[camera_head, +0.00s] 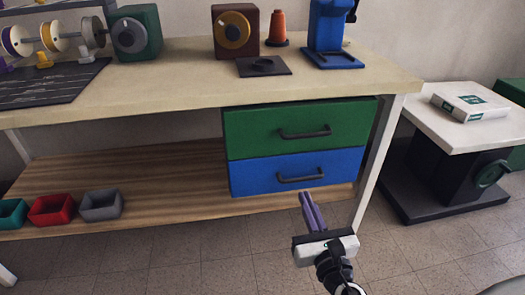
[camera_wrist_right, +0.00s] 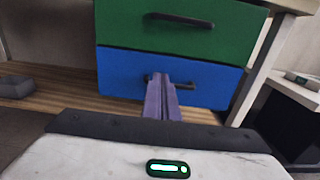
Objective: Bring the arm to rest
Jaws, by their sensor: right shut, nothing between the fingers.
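My right gripper (camera_head: 312,210) is in the lower middle of the head view, in front of and below the blue drawer. Its purple fingers are together with nothing between them. In the right wrist view the closed fingers (camera_wrist_right: 161,92) point toward the blue drawer (camera_wrist_right: 120,75) and overlap part of its handle; contact cannot be told there. In the head view the fingertips appear just below that handle (camera_head: 300,179). The green drawer (camera_head: 255,132) above and the blue drawer (camera_head: 250,175) both look closed. My left gripper is not in view.
The workbench (camera_head: 180,82) holds spools, boxes and a blue press (camera_head: 328,30). Small bins, including a red one (camera_head: 52,210), sit on the lower shelf (camera_head: 150,190). A white side table (camera_head: 480,125) stands at right. Tiled floor (camera_head: 190,260) in front is clear.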

